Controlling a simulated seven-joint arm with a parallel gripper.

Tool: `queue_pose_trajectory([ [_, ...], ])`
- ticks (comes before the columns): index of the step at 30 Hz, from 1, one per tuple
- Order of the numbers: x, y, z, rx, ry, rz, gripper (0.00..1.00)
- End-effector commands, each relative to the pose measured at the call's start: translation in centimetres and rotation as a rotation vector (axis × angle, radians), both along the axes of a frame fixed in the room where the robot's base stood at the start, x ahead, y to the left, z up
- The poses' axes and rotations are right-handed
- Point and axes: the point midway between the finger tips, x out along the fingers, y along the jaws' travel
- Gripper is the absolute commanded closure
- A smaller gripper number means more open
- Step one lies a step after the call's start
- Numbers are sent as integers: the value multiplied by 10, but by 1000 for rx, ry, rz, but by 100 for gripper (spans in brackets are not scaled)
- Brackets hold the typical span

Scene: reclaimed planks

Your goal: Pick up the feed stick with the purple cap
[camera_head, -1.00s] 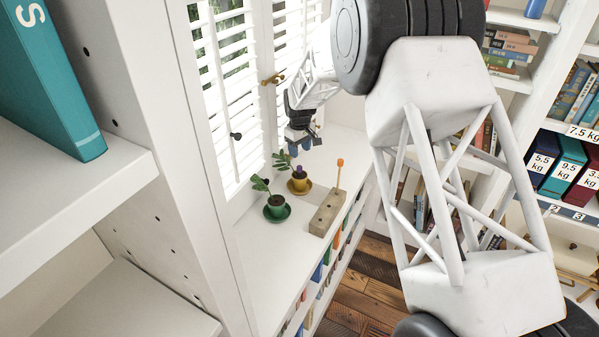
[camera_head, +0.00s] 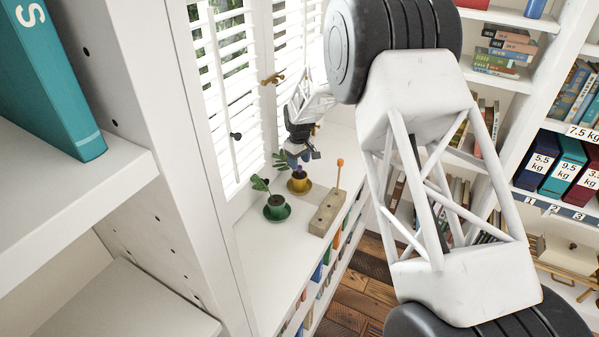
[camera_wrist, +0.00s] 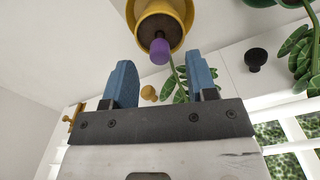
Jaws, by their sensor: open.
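The feed stick's purple cap (camera_wrist: 159,50) shows in the wrist view, standing up from the dark soil of a yellow pot (camera_wrist: 183,10). In the head view the yellow pot (camera_head: 300,187) stands on its saucer on the white ledge under the shuttered window, with a leafy plant in it. My gripper (camera_head: 298,160) is just above this pot. Its two blue fingers are apart and empty. In the wrist view my gripper (camera_wrist: 159,61) points toward the cap, which lies between the fingertip lines. I cannot tell whether the cap is within the fingers' depth.
A green pot (camera_head: 276,207) with a plant stands beside the yellow one. A wooden block (camera_head: 327,213) holds an orange-tipped stick (camera_head: 339,165) to the right. Window shutters (camera_head: 228,90) are close behind. The front of the ledge is clear.

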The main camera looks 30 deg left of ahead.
Motion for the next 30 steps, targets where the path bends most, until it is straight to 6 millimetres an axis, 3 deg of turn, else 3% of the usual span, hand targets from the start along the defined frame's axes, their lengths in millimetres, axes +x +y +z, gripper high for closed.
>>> queue_pose_trajectory([
  [6,0,0,-12,1,0,0,48],
  [30,0,0,-13,1,0,0,48],
])
